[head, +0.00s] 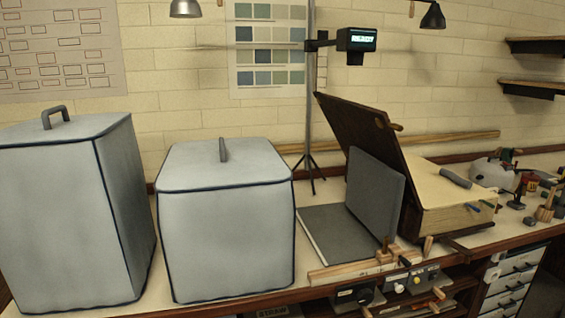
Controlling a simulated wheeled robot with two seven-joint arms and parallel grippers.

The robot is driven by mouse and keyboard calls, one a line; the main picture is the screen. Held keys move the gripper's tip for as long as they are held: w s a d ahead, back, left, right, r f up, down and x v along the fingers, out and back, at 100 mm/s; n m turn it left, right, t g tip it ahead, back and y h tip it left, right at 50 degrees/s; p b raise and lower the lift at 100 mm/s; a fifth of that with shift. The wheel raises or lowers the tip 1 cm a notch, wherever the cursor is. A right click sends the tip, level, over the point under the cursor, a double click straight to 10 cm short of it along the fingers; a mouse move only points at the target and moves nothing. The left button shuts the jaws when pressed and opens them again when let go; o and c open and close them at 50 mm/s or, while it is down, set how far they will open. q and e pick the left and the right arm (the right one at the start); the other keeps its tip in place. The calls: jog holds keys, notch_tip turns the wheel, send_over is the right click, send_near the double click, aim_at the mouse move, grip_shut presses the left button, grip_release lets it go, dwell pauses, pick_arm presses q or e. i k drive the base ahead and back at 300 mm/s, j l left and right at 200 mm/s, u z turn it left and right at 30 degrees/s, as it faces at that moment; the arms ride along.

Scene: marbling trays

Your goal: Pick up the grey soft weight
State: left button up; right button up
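A small dark grey rounded bar (455,178), which looks like the grey soft weight, lies on the cream top of a wooden box (460,218) at the right of the bench. It lies slanted and nothing covers it. It is too small to tell whether it is soft. Neither of my grippers is in view.
Two large pale grey covered boxes, a taller one (50,220) and a lower one (225,230), fill the left. A dark lid (365,150) leans open beside the weight. A grey open folder (375,200) stands before it. Several small tools (545,205) crowd the far right.

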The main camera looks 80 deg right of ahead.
aim_at(450, 174)
jog(key=z, duration=3.9)
